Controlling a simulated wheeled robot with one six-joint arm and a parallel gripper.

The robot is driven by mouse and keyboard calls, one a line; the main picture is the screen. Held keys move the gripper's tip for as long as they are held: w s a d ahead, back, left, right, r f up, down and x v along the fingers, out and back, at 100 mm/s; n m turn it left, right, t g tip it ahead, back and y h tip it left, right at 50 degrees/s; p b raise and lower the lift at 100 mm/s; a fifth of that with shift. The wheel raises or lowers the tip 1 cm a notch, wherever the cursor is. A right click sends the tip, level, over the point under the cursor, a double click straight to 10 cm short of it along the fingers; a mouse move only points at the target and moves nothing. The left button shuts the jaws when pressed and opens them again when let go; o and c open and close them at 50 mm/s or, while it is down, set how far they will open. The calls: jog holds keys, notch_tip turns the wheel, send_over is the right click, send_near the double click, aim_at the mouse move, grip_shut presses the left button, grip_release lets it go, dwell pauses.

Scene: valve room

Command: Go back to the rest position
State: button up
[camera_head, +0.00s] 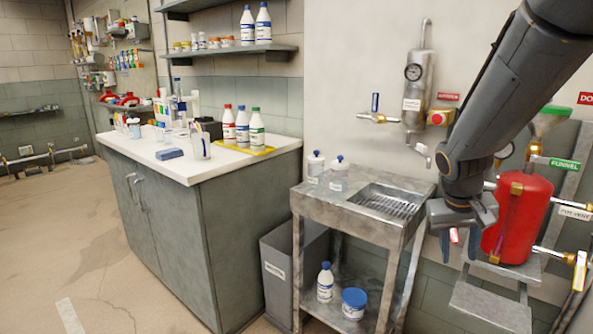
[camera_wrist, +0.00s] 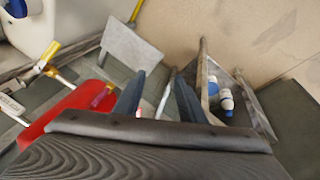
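My gripper (camera_head: 458,250) hangs in the right part of the head view, pointing down, between the metal sink stand and the red tank (camera_head: 517,215). In the wrist view its two dark fingers (camera_wrist: 158,85) stand apart with a gap between them. A thin white rod (camera_wrist: 165,95) shows through that gap; it looks to lie beyond the fingers, though its distance is hard to judge. A small red and white piece (camera_head: 453,236) shows between the fingers in the head view, partly hidden. I see nothing clearly held.
The metal sink stand (camera_head: 345,205) is left of my gripper, with bottles on its top and lower shelf. A green cabinet (camera_head: 170,225) stands farther left. Brass-ended pipes (camera_head: 550,255) stick out right. Open floor lies left.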

jog(key=s+a+r+n+g+y+p, duration=0.2)
jog(key=s+a+p, duration=0.4)
jog(key=s+a, duration=1.1)
jog(key=shift+s+a+y+p, duration=0.4)
jog(key=shift+s+y, duration=0.2)
jog(key=shift+s, duration=0.1)
